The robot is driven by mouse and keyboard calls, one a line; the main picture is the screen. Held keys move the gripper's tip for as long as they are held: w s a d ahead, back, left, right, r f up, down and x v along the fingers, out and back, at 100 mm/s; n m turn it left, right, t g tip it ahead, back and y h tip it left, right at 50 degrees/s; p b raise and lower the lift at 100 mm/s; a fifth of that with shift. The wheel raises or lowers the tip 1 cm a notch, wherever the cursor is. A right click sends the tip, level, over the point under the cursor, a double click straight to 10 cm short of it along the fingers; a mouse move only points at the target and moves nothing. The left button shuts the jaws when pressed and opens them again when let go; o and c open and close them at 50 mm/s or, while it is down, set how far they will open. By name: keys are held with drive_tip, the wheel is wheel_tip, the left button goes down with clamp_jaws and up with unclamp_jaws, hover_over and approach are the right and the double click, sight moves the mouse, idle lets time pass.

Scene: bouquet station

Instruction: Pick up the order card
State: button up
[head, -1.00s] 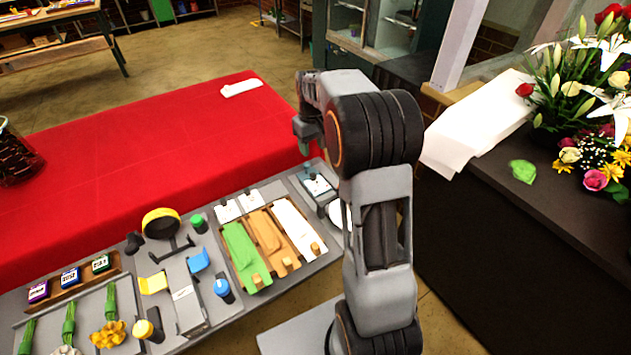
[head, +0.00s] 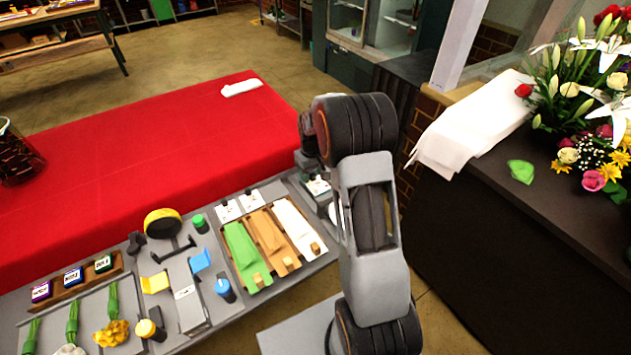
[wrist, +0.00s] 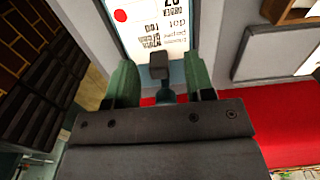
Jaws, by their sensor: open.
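The order card (wrist: 160,28) is white with black print and a red dot, on a blue-edged backing, at the top of the wrist view. A dark block (wrist: 159,66) stands at its near edge, between my fingers in the picture. My gripper (wrist: 161,82) is open, with one green-padded finger on each side of that block. I cannot tell whether the fingers touch it. In the head view the card (head: 318,186) lies at the right end of the grey station, partly hidden by my arm. My fingertips are hidden there.
The grey station holds a tray of green, orange and white wraps (head: 272,245), a yellow tape roll (head: 162,222) and several flower stems. A red-covered table (head: 150,150) lies behind it. A dark counter with flowers (head: 590,110) stands at the right.

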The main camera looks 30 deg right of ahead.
drive_tip(key=shift+f, duration=0.15)
drive_tip(key=shift+c, duration=0.5)
clamp_jaws()
